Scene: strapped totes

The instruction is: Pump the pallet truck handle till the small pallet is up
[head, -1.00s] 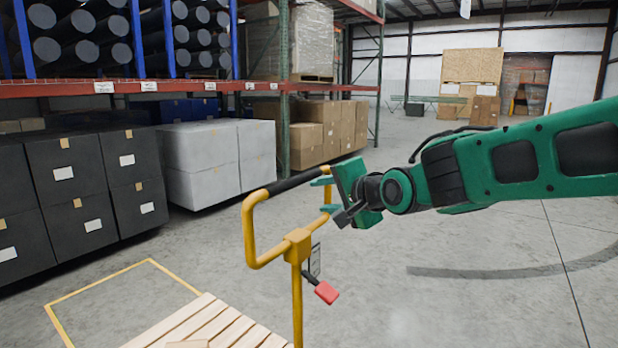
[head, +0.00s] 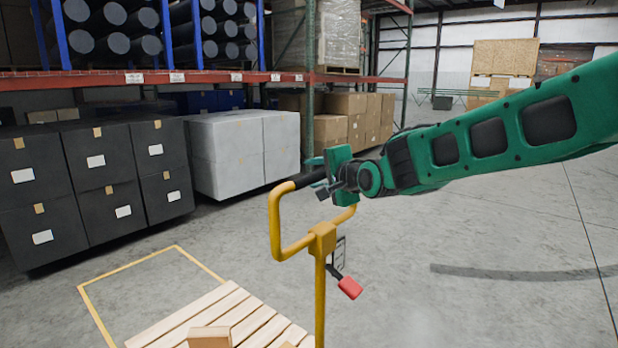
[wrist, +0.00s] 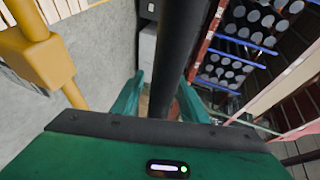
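The yellow pallet truck handle (head: 321,240) stands upright in the lower middle of the head view, a loop with a black grip bar across its top. A red lever or tag hangs from its neck. My gripper (head: 319,177) is at the right part of the black grip. In the wrist view the black grip (wrist: 181,50) runs between my two green fingers, with a gap on the left side, so the fingers look open around it. The small pallet (head: 190,312) of pale slats shows at the bottom; its height off the floor and the forks are hidden.
A wooden block (head: 210,338) lies on the pallet. A yellow floor outline (head: 130,268) lies behind it. Black totes (head: 100,185) and white totes (head: 240,145) line the rack at left. The concrete floor on the right is clear.

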